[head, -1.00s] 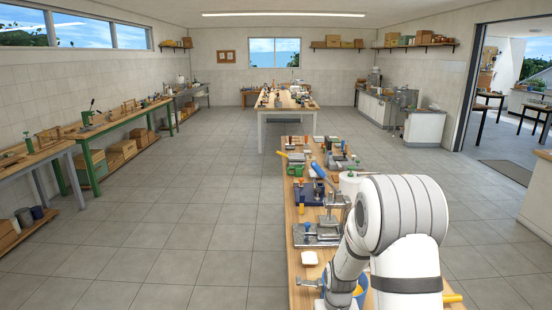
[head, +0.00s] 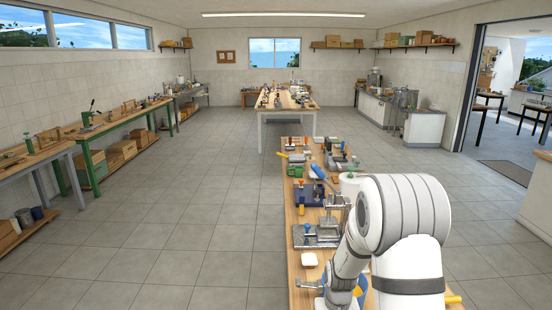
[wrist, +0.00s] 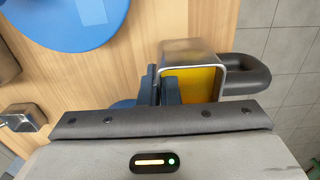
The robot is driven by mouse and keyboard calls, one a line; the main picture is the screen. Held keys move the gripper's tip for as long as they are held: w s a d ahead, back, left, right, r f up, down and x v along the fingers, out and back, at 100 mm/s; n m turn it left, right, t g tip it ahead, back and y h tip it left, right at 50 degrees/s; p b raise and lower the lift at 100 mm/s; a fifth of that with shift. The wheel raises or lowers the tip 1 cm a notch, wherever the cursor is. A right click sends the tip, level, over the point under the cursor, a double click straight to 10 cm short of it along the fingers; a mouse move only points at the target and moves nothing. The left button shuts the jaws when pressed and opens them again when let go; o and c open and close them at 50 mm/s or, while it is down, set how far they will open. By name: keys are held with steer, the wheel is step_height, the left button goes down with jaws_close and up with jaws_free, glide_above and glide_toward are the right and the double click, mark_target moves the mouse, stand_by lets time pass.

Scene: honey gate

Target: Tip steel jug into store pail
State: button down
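The steel jug (wrist: 195,50) shows in the wrist view as a squarish open metal vessel with yellow contents and a dark handle (wrist: 250,75) on its right. My gripper (wrist: 162,88) is at its left wall, with one dark finger outside and one inside the rim; it appears shut on that wall. In the head view my wrist hides most of the jug. A blue and yellow thing (head: 362,284) shows partly behind my wrist; I cannot tell whether it is the store pail. A round blue surface (wrist: 70,15) with a pale rectangle lies at upper left of the wrist view.
The wooden bench (head: 293,215) carries several clamps and tools, including a metal fixture (head: 318,235). Tiled floor (head: 200,240) left of the bench is clear. A small metal piece (wrist: 22,117) is at left in the wrist view.

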steer(key=shift+r+p, duration=1.2)
steer(key=shift+r, duration=1.3)
steer(key=shift+f, duration=0.15)
